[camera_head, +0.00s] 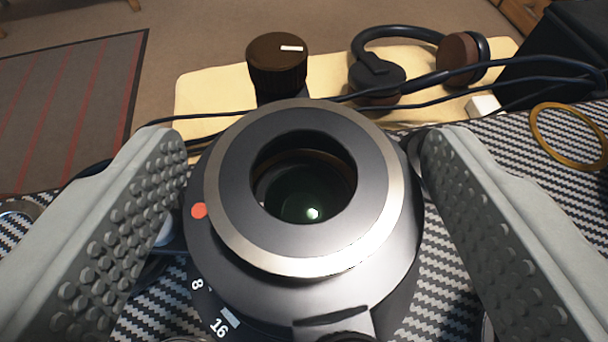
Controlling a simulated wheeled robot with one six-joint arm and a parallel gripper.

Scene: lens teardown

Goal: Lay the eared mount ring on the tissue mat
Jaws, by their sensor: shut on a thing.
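My gripper (305,150) has one studded grey finger on each side of a dark, round lens part. This part has a silver-rimmed top ring (387,215) around a dark central opening, and a red dot at its left. I take it to be the eared mount ring, shut between my fingers, but I cannot make out its ears clearly. Glass with a greenish reflection (300,200) shows down the opening. A black barrel with white figures (215,310) shows below at the lower left. I cannot tell whether the ring is clear of the barrel. No tissue mat can be made out.
The bench top has a black-and-white woven pattern (465,320). A brass-coloured ring (540,125) lies at the right. Behind, a pale yellow surface (215,95) holds a dark knob (277,65), headphones (378,72) and cables. A black box (565,50) stands at the back right.

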